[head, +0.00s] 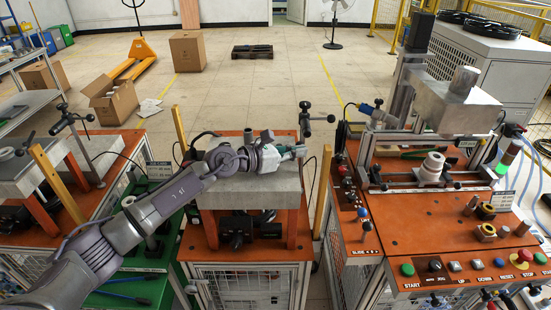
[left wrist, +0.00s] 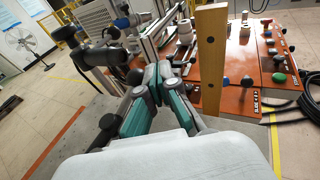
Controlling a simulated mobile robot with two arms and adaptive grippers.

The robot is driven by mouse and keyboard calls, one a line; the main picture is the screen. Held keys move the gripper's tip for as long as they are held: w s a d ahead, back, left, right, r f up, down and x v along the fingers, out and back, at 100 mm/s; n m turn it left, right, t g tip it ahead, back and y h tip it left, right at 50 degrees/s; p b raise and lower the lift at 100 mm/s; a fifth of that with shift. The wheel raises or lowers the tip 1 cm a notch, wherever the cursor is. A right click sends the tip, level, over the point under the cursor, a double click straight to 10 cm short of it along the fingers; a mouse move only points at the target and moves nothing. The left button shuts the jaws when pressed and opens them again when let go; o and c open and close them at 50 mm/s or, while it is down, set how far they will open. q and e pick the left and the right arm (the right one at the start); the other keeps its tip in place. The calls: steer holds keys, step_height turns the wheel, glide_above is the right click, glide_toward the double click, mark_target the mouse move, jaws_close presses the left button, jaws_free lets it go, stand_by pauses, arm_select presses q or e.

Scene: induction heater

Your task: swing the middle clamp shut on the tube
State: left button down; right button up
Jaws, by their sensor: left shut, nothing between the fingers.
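A black clamp (head: 312,118) stands on a post at the back right corner of the middle station's grey block (head: 290,188). What looks like the same clamp is large and dark in the left wrist view (left wrist: 105,55), left of my fingers. My left gripper (head: 303,151) is shut and empty, low over the block and just in front of the clamp post in the head view. Its green-sided fingers (left wrist: 165,76) meet in the left wrist view. I cannot make out a tube in the clamp. My right gripper is out of view.
A wooden upright (head: 322,190) stands close to the right of the block, and in the left wrist view (left wrist: 211,60). The orange control bench (head: 430,225) lies further right. Another clamp (head: 72,120) stands on the left station.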

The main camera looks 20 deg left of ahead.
arm_select(q)
steer(key=shift+w+d+b, duration=0.1)
steer(key=shift+w+b, duration=0.2)
steer(key=shift+w, duration=0.05)
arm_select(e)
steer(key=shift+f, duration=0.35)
arm_select(q)
steer(key=shift+w, duration=0.2)
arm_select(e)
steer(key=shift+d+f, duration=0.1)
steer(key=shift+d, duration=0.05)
